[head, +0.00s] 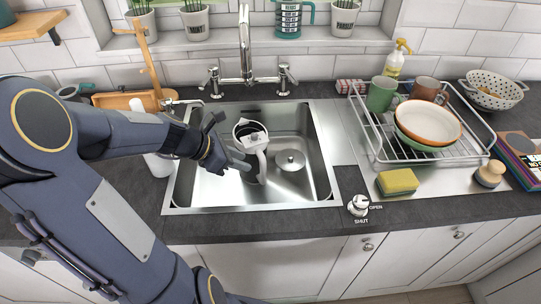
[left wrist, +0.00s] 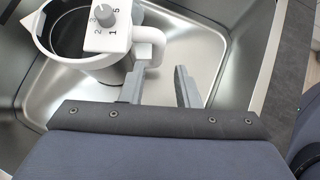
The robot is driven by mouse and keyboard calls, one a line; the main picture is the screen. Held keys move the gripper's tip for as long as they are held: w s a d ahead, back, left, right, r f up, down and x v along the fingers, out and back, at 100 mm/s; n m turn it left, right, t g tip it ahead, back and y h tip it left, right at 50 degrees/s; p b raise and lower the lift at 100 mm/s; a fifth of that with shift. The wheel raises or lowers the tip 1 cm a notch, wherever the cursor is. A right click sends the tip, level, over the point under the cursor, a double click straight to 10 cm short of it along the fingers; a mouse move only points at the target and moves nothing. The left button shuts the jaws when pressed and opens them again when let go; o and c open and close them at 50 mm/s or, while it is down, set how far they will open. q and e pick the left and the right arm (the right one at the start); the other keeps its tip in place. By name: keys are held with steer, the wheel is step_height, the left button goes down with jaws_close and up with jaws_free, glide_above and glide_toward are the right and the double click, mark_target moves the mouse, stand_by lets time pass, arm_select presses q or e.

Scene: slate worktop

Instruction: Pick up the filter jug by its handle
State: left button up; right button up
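The white filter jug (head: 252,138) stands in the steel sink, with a dark inside and a lid carrying a numbered dial. It also shows in the left wrist view (left wrist: 88,30), where its white handle (left wrist: 154,42) points toward my gripper. My left gripper (head: 243,168) reaches into the sink from the left, close to the handle. In the left wrist view its two grey fingers (left wrist: 160,75) are apart, with the lower end of the handle near the gap between their tips. I cannot tell if they touch it. My right gripper is not in view.
The sink (head: 325,190) has steep walls around the jug, and a round steel strainer (head: 291,159) lies right of it. The tap (head: 246,50) rises behind. A dish rack (head: 374,150) with crockery and a yellow sponge (head: 398,182) are on the right.

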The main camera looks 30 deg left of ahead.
mark_target(253, 157)
arm_select(q)
steer(key=x, duration=0.7)
steer(key=shift+w+f+b, duration=0.15)
steer(key=shift+f+b, duration=0.05)
steer(key=shift+b, duration=0.15)
steer(key=shift+a, duration=0.15)
jaws_close()
stand_by(0.9)
